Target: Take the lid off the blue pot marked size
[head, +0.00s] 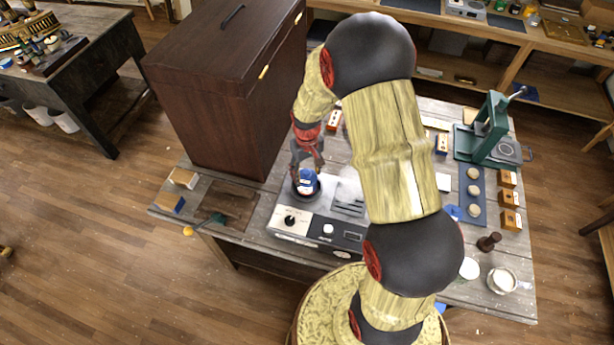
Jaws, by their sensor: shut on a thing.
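The blue pot (307,183) with a pale label stands in the round black holder (317,192) of a grey appliance in the middle of the bench. My gripper (306,168) reaches down over it from above, its red and dark fingers closed at the pot's top. It is shut on the lid, which is mostly hidden between the fingers. I cannot tell whether there is a gap between lid and pot. The label's wording is too small to read.
A tall dark wooden cabinet (228,90) stands close on the left. The grey appliance (322,222) has knobs at its front. A green press (486,130), a blue mat (472,197) with round pale pieces and small wooden boxes lie to the right. A white cup (502,280) stands at front right.

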